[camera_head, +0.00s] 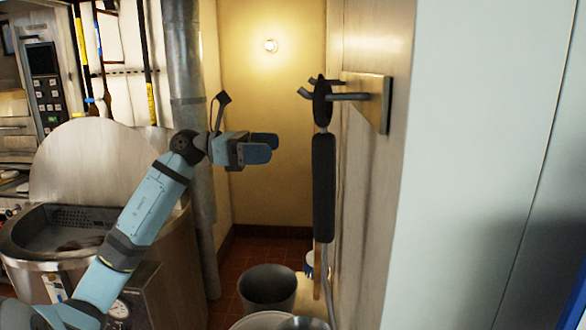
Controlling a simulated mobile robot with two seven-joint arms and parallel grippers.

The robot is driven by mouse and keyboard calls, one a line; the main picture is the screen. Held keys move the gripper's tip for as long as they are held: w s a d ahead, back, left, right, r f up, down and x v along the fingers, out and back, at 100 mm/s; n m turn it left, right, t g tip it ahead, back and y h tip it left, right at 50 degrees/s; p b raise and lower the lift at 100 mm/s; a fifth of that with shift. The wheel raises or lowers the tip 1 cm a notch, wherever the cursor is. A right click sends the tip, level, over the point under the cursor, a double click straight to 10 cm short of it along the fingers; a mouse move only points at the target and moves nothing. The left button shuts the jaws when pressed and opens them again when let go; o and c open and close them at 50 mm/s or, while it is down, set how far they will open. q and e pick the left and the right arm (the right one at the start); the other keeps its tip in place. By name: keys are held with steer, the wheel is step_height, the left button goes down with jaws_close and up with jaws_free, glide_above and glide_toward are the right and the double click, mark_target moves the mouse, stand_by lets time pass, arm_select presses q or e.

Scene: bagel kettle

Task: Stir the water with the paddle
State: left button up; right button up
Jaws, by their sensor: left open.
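A steel kettle (18,262) with a round raised lid (92,160) stands at the left. Its bowl is partly hidden behind my left arm, and I cannot clearly make out the water. A long tool with a black grip (323,190) hangs upright from a wall hook (352,97) at centre right. Its lower end is out of clear sight, so I cannot tell whether it is the paddle. My left gripper (263,149) is open and empty, in the air left of the hanging tool and apart from it. My right gripper is not in view.
A dark grey bucket (268,287) and other containers stand on the tiled floor below. Long-handled poles (151,95) stand at the back left beside a vertical metal pipe (186,75). A pale panel (480,160) blocks the right side.

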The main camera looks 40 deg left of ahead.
arm_select(q)
steer(key=p+x, duration=0.7)
steer(key=x, duration=0.3)
steer(key=shift+d, duration=0.5)
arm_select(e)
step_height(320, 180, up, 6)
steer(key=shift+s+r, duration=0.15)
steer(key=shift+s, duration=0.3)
arm_select(q)
steer(key=shift+s, duration=0.1)
steer(key=shift+c, duration=0.5)
jaws_close()
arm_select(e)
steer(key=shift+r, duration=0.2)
arm_select(q)
steer(key=shift+r, duration=0.15)
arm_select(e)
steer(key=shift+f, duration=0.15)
